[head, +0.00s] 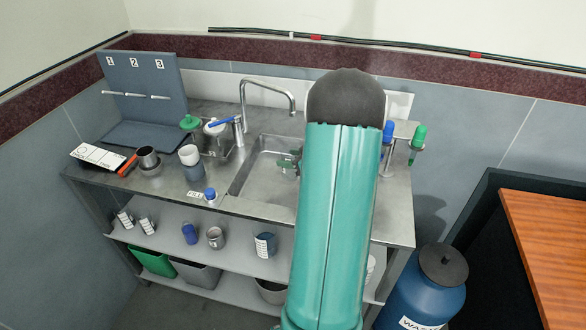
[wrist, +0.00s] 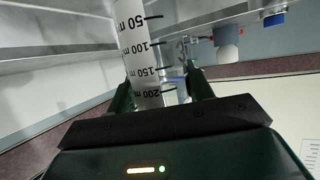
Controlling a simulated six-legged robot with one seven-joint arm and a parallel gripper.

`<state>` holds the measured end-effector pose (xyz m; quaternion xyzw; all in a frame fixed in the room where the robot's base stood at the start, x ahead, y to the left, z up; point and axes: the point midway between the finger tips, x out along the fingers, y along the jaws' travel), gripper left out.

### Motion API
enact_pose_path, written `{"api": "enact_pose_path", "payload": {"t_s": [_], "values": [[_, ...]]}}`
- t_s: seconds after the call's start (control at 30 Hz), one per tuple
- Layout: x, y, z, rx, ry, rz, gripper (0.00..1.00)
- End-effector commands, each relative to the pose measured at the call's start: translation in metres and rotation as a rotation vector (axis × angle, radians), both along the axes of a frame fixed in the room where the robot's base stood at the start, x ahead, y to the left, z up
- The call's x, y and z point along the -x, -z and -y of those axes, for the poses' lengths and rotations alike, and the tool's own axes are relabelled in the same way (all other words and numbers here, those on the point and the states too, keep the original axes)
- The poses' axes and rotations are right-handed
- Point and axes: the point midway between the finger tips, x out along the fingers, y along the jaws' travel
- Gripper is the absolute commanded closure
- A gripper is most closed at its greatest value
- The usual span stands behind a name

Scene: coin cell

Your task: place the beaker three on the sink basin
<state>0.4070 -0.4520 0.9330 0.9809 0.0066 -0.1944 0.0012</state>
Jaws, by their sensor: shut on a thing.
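In the wrist view, a clear beaker (wrist: 140,48) with a white scale strip marked in ml stands between the green fingers of my gripper (wrist: 160,88), which is shut on it. The wrist picture is upside down, with the counter at the top. In the head view, the green fingertips of my gripper (head: 289,162) show at the left edge of my arm, over the metal sink basin (head: 256,178). My arm hides the beaker and the right part of the basin there.
A curved faucet (head: 270,82) rises behind the basin. A numbered grey rack (head: 148,82) stands at the back left. A blue waste drum (head: 425,290) is right.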

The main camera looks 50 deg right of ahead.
Motion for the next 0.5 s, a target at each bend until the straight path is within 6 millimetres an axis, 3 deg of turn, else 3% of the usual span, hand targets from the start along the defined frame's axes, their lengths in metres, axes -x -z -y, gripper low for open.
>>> {"api": "enact_pose_path", "payload": {"t_s": [0.2,0.5], "values": [[-0.014,0.034,0.025,-0.001,0.0,0.001,0.74],[-0.02,0.059,0.036,-0.004,0.001,-0.001,0.74]]}}
